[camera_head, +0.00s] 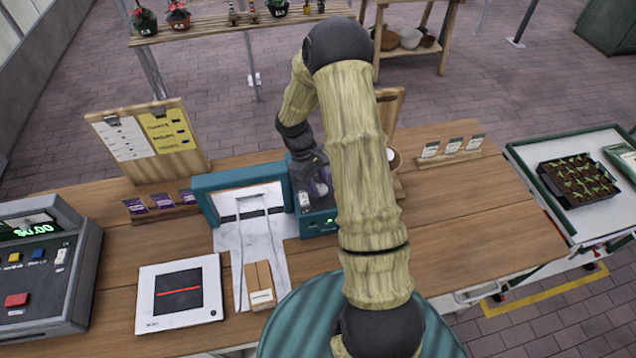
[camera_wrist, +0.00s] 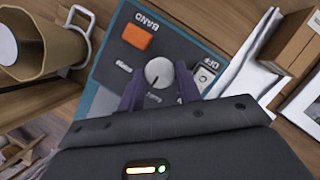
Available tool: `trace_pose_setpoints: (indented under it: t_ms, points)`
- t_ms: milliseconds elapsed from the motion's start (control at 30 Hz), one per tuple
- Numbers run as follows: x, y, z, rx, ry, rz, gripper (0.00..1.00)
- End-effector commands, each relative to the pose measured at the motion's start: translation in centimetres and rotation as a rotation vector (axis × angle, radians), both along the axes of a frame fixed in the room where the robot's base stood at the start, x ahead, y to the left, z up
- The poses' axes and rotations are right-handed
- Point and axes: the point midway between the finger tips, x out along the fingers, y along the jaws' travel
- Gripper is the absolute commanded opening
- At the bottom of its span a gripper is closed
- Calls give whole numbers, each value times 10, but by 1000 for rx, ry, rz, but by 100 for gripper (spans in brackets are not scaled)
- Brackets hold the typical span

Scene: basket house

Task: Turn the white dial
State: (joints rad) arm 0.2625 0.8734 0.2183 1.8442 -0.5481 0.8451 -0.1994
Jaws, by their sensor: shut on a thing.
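The white dial (camera_wrist: 158,72) is a small round knob with a dark pointer line, on the dark panel of a teal machine (camera_wrist: 183,47). An orange button (camera_wrist: 135,37) marked BAND and a white switch (camera_wrist: 206,74) marked OFF sit near it. My gripper (camera_wrist: 160,84) is over the panel, its two purple-grey fingers on either side of the dial and shut on it.
The cash register (camera_head: 45,262) and a flat scanner (camera_head: 180,293) are at the left of the counter. A small cardboard box (camera_head: 260,284) lies in front of the machine. A pot (camera_head: 394,158) is close behind my arm.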

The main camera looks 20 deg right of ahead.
Motion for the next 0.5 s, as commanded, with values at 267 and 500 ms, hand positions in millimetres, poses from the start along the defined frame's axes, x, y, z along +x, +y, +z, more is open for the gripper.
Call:
trace_pose_setpoints:
  t_ms: [267,500]
  points:
    - [2,-2,0,-2,-2,-122,11]
    - [3,-3,0,-2,-4,-311,11]
